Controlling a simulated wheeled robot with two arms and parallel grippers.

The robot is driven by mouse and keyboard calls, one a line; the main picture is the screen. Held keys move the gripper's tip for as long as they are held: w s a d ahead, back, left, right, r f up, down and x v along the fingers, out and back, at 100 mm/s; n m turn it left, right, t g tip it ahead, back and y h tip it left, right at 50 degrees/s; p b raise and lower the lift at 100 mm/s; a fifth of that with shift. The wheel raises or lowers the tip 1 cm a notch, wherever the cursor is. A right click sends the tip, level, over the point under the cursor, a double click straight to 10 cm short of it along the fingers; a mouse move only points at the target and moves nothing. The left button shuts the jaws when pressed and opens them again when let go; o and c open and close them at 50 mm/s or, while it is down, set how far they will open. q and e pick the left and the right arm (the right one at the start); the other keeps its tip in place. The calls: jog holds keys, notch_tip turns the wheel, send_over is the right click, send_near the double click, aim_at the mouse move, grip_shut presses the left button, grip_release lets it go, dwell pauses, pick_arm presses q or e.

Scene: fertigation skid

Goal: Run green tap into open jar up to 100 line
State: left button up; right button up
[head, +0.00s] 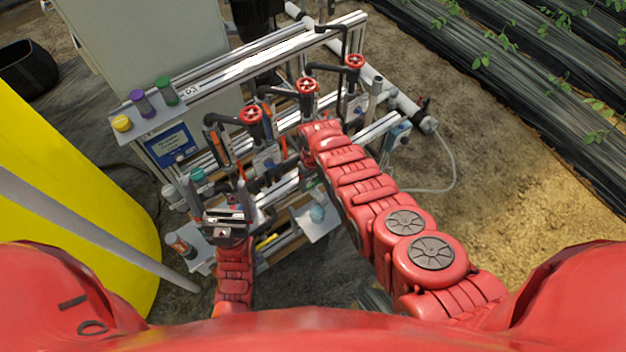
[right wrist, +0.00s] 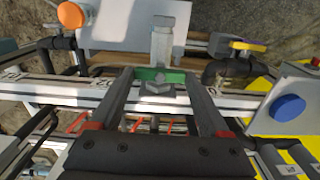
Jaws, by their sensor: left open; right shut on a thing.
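My left gripper (head: 228,214) is open and empty in the head view, at the near left side of the skid frame. My right arm reaches over the skid, and its fingertips are hidden there. In the right wrist view my right gripper (right wrist: 160,94) is shut on the green tap (right wrist: 149,74), whose green part shows between the fingers. A grey upright piece (right wrist: 163,42) stands just beyond the green. I cannot make out the open jar or its 100 line, nor any liquid.
Three red handwheels (head: 307,86) line the skid. A shelf at the left (head: 150,122) holds purple-, green- and yellow-topped items. A yellow-handled tap (right wrist: 247,46), an orange cap (right wrist: 71,16) and a blue cap (right wrist: 288,107) surround my right gripper. A yellow tank (head: 60,190) stands left.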

aim_at(313, 183)
jog(key=o, duration=1.2)
notch_tip(313, 183, up, 3)
jog(key=shift+f+p, duration=0.1)
jog(key=shift+p, duration=0.95)
jog(key=shift+w+r, duration=0.1)
jog(key=shift+r, duration=0.25)
notch_tip(313, 183, up, 14)
jog(key=shift+p, duration=0.3)
